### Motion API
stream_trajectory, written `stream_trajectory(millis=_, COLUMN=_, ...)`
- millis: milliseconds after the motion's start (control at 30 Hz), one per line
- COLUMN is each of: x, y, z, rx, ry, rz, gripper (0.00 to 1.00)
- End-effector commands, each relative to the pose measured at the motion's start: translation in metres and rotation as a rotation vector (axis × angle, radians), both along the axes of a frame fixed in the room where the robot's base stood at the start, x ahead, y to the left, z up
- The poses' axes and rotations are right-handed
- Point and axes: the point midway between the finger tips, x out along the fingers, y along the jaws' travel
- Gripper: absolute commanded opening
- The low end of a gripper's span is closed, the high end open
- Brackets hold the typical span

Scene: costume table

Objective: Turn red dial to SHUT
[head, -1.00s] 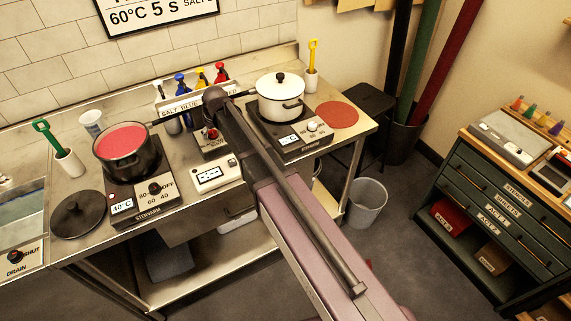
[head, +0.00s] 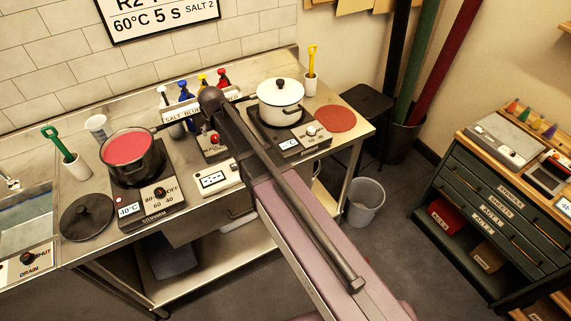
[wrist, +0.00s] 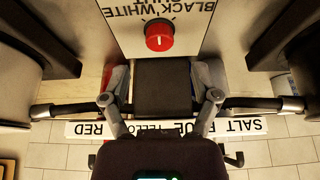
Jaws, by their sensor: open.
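The red dial (head: 214,138) sits on a small panel between the two hotplates, partly behind my arm in the head view. In the wrist view the red dial (wrist: 159,36) shows close up, with a white line on it running up and down the picture. The panel (wrist: 190,55) carries upside-down lettering, BLACK, WHITE and, partly cut off, SHUT. My gripper (wrist: 164,88) is open, its two grey fingers spread wide, below the dial in the picture and apart from it. A dark block shows between the fingers. In the head view my arm hides the fingers.
A pot with red contents (head: 128,147) stands on the left hotplate, a lidded white pot (head: 280,105) on the right. Their black handles reach toward my gripper from both sides. Behind is a labelled rack (head: 176,110) with coloured bottles. A black lid (head: 87,217) lies at left.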

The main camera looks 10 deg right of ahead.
Motion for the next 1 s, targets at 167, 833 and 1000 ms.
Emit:
stream_trajectory(millis=167, x=-0.007, y=-0.002, z=0.020, rx=0.000, ry=0.000, rz=0.000, gripper=0.78)
stream_trajectory(millis=833, x=-0.029, y=-0.008, z=0.073, rx=0.000, ry=0.000, rz=0.001, gripper=0.78)
stream_trajectory(millis=1000, x=-0.033, y=-0.009, z=0.084, rx=0.000, ry=0.000, rz=0.001, gripper=0.78)
